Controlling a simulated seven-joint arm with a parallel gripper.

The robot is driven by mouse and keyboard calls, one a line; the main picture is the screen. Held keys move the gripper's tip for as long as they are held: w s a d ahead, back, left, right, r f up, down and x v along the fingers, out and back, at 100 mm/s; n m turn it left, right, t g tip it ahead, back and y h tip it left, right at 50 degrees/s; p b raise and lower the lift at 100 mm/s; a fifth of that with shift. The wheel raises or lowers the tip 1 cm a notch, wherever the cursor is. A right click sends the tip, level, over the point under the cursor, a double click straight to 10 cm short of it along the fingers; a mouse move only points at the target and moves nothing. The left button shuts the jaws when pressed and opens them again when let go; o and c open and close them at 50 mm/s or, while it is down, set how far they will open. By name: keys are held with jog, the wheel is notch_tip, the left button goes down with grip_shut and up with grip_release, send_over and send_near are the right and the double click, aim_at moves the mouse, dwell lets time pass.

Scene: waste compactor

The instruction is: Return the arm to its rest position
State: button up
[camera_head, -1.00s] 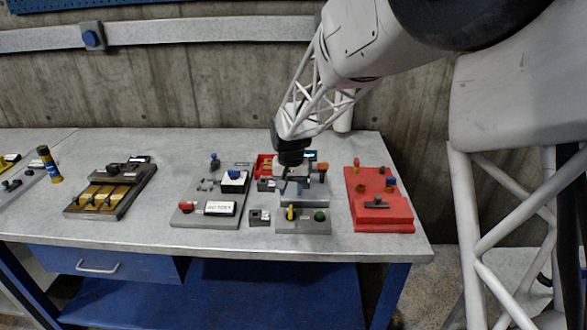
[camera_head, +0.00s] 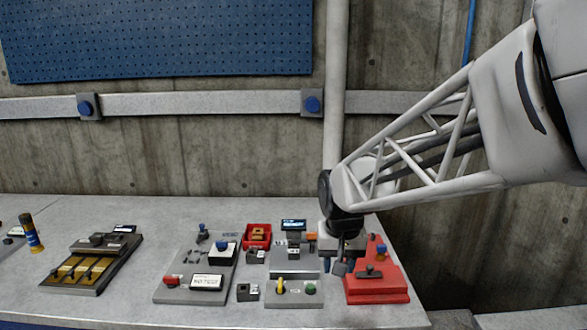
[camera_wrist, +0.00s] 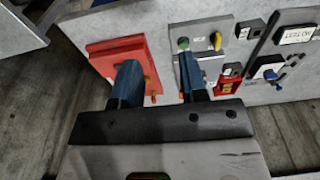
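My arm reaches in from the right in the head view. My gripper (camera_head: 341,262) hangs over the bench between the grey machine and the red panel, partly hidden by its wrist. In the wrist view, my gripper (camera_wrist: 159,68) shows two blue-grey fingers apart, with nothing held between them. The grey waste compactor (camera_head: 294,261), with a small lit display behind it, stands just left of my gripper. Its front base has a yellow lever and a green button.
The red panel (camera_head: 376,283) lies very close at right, near the bench's right edge. A grey control panel (camera_head: 181,289), a red bin (camera_head: 257,232) and a dark tray with yellow slots (camera_head: 79,271) are further left. A vertical pipe (camera_head: 335,95) rises behind.

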jog(key=s+d+r, duration=0.1)
jog(key=s+d, duration=0.3)
jog(key=s, duration=0.7)
jog(key=s+d+t, duration=0.1)
jog(key=s+d, duration=0.4)
jog(key=s, duration=0.6)
jog(key=shift+r, duration=0.35)
dwell(0.7)
